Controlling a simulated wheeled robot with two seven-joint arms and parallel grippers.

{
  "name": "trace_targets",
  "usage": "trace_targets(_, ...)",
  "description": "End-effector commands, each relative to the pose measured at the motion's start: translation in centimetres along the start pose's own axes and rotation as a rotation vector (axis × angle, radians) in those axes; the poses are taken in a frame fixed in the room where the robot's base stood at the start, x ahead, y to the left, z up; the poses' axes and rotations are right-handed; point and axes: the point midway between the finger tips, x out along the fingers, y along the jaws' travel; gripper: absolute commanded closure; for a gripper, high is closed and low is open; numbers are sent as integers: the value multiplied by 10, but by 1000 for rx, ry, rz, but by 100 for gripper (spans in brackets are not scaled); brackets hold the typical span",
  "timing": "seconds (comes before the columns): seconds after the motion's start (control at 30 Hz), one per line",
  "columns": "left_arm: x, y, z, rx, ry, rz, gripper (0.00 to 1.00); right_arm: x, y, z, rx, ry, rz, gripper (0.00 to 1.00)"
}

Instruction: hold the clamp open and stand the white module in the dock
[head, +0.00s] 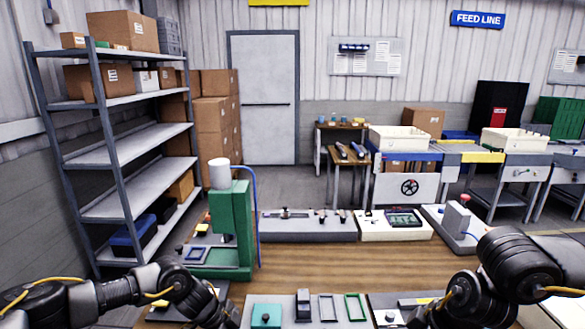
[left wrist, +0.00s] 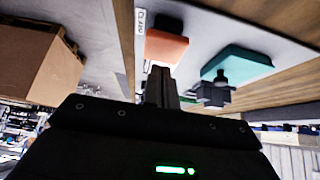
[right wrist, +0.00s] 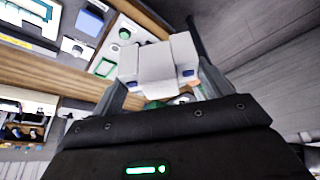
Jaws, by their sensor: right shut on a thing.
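The white module (right wrist: 155,66) is between the fingers of my right gripper (right wrist: 160,88) in the right wrist view; the gripper is shut on it. In the head view my right arm is at the lower right and its fingertips are hidden. My left gripper (left wrist: 162,88) shows its dark fingers close together, with nothing visible between them. Beyond them in the left wrist view are an orange block (left wrist: 166,47) and a teal block (left wrist: 236,62) with a dark knobbed part (left wrist: 212,92). I cannot tell for sure which part is the clamp or the dock.
A front panel carries a teal block (head: 266,316), a black frame (head: 327,308) and a green frame (head: 354,307). A green press (head: 231,222) stands tall at left. Grey and white fixtures (head: 395,227) line the back. The wooden tabletop (head: 340,268) between is clear.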

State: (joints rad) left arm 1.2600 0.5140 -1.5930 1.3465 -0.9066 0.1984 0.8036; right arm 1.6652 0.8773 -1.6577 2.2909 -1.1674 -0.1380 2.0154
Motion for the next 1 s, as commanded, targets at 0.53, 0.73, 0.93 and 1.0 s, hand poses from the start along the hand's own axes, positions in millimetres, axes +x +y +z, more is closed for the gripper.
trace_targets(0.53, 12, 0, 8, -1, 0, 0, 100, 9, 0, 4, 0, 1, 0, 48)
trace_targets(0.73, 17, 0, 12, 0, 0, 0, 100, 13, 0, 5, 0, 1, 0, 48)
trace_targets(0.93, 20, 0, 14, 0, 0, 0, 100, 14, 0, 6, 0, 1, 0, 48)
trace_targets(1.0, 20, 0, 14, 0, -1, 0, 100, 14, 0, 6, 0, 1, 0, 48)
